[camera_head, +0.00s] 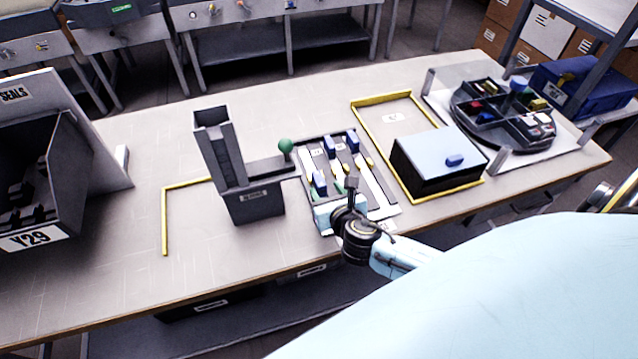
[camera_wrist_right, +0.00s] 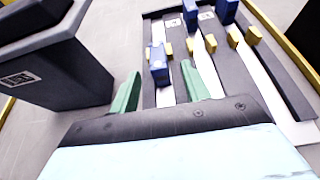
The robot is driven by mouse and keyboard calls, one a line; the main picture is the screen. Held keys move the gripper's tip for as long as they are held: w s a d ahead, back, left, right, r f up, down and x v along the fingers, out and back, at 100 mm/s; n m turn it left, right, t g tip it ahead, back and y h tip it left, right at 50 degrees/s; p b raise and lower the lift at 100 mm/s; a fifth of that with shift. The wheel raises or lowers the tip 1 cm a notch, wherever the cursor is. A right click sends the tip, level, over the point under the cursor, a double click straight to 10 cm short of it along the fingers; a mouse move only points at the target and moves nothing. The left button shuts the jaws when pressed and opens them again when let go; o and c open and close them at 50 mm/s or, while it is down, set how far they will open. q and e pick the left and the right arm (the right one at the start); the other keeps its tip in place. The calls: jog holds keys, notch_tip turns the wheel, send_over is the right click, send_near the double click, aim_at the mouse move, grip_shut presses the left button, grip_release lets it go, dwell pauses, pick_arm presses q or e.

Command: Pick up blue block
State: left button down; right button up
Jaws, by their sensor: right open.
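The slotted tray (camera_head: 375,190) on the workbench holds blue blocks with yellow pieces beside them. The nearest blue block (camera_head: 319,183) stands upright near the tray's left front; it also shows in the right wrist view (camera_wrist_right: 158,65). Two more blue blocks (camera_head: 330,147) (camera_head: 352,141) stand farther back. My right gripper (camera_head: 334,190) is over the tray's front edge. In the right wrist view its green fingers (camera_wrist_right: 160,72) are apart, with the nearest blue block between their tips. I cannot tell whether either finger touches it. My left gripper is not in view.
A black box (camera_head: 440,185) with a pale lid is to the right. A round parts carousel (camera_head: 460,110) is farther right. The bench's left middle is clear.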

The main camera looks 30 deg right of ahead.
aim_at(322, 186)
jog(key=x, duration=0.4)
jog(key=shift+w+b, duration=0.35)
grip_shut()
